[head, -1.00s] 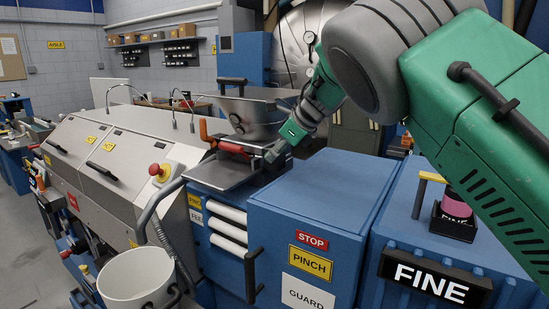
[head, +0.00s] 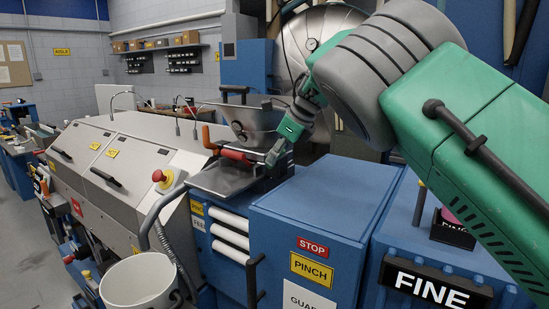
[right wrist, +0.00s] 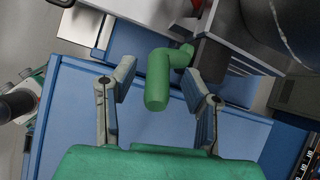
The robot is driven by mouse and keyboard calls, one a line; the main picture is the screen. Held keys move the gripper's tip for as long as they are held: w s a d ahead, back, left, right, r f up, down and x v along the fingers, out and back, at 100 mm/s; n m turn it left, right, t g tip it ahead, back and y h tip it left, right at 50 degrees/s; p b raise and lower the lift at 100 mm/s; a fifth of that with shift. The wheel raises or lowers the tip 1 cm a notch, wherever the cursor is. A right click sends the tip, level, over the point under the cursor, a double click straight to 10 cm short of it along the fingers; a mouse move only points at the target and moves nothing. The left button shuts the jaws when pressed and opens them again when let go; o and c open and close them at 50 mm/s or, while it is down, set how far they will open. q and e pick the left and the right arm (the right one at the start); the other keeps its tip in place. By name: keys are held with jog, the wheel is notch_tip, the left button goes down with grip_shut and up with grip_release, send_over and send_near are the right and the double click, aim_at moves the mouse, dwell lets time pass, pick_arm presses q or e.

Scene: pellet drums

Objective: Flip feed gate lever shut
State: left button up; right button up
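The steel feed hopper (head: 252,122) stands on the blue machine in the head view. A red handle (head: 236,155) lies low at its front, and an orange-red upright handle (head: 207,137) stands to its left. My right gripper (head: 273,156) is beside the hopper base, just right of the red handle. In the right wrist view, my right gripper (right wrist: 160,74) is open, its fingers on either side of a green bent handle (right wrist: 157,82). Gaps show on both sides of it. I cannot tell which handle is the gate lever. My left gripper is out of view.
A blue cabinet (head: 330,215) with STOP and PINCH signs stands in front, right of white rollers (head: 229,236). A white bucket (head: 138,282) and a red stop button (head: 158,175) are at left.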

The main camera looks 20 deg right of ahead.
jog(key=shift+f, duration=0.15)
jog(key=shift+s+d+r, duration=0.1)
jog(key=shift+d+r, duration=0.05)
jog(key=shift+r, duration=0.2)
jog(key=v, duration=1.1)
jog(key=shift+s+r, duration=0.1)
jog(key=shift+r, duration=0.05)
